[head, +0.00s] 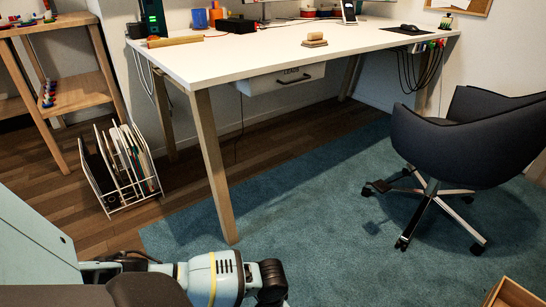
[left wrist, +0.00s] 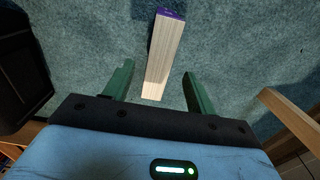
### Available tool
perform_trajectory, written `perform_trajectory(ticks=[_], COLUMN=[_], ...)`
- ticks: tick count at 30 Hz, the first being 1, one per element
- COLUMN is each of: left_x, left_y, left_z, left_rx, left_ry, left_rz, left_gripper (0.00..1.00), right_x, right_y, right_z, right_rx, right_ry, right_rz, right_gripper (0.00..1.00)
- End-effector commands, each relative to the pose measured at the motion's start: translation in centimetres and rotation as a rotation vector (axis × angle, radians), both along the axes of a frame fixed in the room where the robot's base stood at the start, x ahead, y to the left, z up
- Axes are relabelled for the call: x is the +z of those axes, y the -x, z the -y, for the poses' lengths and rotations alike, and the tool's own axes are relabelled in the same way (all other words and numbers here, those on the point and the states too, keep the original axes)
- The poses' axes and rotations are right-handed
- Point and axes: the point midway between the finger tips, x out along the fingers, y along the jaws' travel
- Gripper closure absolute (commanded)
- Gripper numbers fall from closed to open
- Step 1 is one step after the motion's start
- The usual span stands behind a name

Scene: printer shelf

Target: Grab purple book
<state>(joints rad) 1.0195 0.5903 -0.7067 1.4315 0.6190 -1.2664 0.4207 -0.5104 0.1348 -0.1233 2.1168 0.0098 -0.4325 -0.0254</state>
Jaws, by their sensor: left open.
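The purple book (left wrist: 164,55) shows in the left wrist view, seen along its pale page edge, with a strip of purple cover at the top. The blue-green carpet is behind it. My left gripper (left wrist: 158,70) is open, with one green finger on each side of the book in the picture. Gaps show between the book and both fingers. I cannot tell how deep the book sits between them. In the head view, part of my arm shows at the bottom, but the gripper and the book do not. My right gripper is in neither view.
A white desk (head: 260,60) stands ahead on wooden legs. A dark office chair (head: 450,140) is at the right. A white wire rack (head: 122,170) with files stands on the floor at left, by a wooden shelf (head: 75,95). The carpet (head: 300,200) between is clear.

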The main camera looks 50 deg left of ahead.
Motion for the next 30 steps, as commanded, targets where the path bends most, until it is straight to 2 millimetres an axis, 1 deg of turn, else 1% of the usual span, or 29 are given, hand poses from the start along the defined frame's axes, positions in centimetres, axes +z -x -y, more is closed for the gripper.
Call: perform_trajectory(ticks=[1,10,13,19,20,30], left_x=[-0.7,-4.3,-4.8,-4.7,-4.7,-4.7], left_y=[0.0,-0.3,-0.3,-0.3,-0.3,-0.3], left_z=[0.0,0.1,0.1,0.1,0.1,0.2], left_rx=[0.000,0.000,0.000,0.000,0.000,0.000], left_ry=[-0.001,-0.001,-0.001,0.000,0.000,0.000], left_rz=[-0.003,-0.003,-0.001,0.000,0.000,0.000], left_gripper=[0.44,0.44,0.44,0.44,0.45,0.89], right_x=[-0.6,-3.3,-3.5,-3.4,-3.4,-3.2], right_y=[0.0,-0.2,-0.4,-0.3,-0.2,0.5], right_z=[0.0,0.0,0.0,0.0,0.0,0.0], right_rx=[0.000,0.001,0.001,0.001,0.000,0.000], right_ry=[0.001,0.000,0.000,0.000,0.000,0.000], right_rz=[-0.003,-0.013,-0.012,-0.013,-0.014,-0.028], right_gripper=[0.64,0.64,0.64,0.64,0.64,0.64])
